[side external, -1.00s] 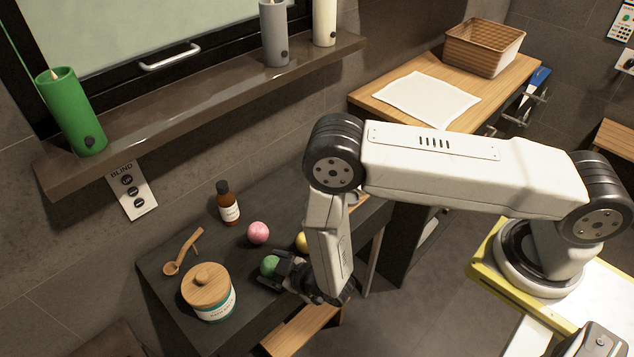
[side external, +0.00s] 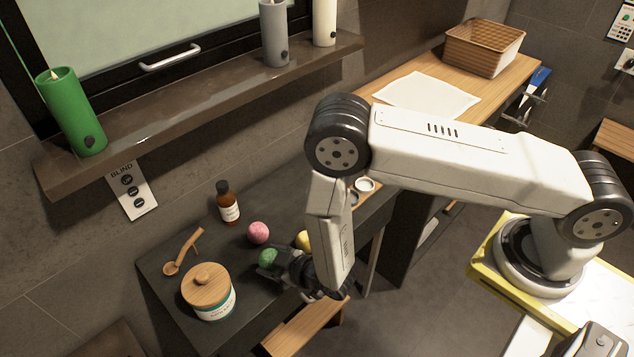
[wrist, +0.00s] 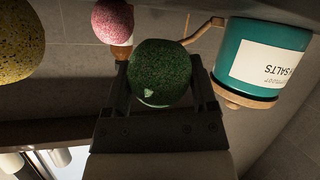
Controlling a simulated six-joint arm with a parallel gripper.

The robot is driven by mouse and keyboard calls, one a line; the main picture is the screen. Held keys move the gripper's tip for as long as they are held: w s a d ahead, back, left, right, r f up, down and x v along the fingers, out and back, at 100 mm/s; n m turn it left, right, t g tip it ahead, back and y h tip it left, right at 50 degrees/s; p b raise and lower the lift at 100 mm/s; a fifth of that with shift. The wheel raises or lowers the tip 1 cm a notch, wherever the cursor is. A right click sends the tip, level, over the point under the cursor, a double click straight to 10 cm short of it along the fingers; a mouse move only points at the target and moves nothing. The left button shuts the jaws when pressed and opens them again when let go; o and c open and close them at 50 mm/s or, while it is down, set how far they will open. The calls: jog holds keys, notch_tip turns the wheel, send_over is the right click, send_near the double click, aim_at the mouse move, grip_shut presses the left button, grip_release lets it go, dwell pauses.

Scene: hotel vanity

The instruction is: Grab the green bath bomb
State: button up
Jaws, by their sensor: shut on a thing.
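The green bath bomb (side external: 268,257) is a small speckled ball above the dark vanity top (side external: 180,318). My gripper (side external: 272,262) is shut on it, with a finger on each side. In the wrist view the green bath bomb (wrist: 160,73) sits between the two fingers of my gripper (wrist: 160,88). In the side view it looks slightly raised, but I cannot tell whether it is fully clear of the surface.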

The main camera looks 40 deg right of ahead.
jog(key=s+d+r, duration=0.5)
jog(key=s+r, duration=0.5)
jog(key=s, duration=0.3)
jog(key=shift+d, duration=0.1)
